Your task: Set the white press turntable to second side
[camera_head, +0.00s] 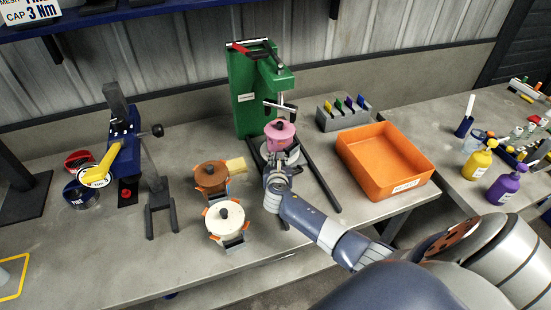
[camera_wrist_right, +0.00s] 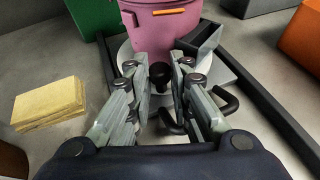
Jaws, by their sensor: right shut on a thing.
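The white press turntable (camera_wrist_right: 127,58) is a round pale disc at the foot of the green press (camera_head: 246,95). In the head view my right arm partly hides its near side. A pink pot (camera_head: 280,134) with a dark-knobbed lid stands on it and also fills the top of the right wrist view (camera_wrist_right: 162,28). A small grey open box (camera_wrist_right: 202,40) sits beside the pot. A black knob (camera_wrist_right: 160,76) sticks out at the turntable's near edge. My right gripper (camera_head: 280,163) is shut on this knob, one finger on each side. My left gripper is not in view.
A brown pot (camera_head: 211,176) and a white pot (camera_head: 225,217) stand left of my right arm. A yellow sponge (camera_wrist_right: 48,103) lies nearby. Dark base rails (camera_head: 322,178) flank the turntable. An orange tray (camera_head: 385,160) stands to the right.

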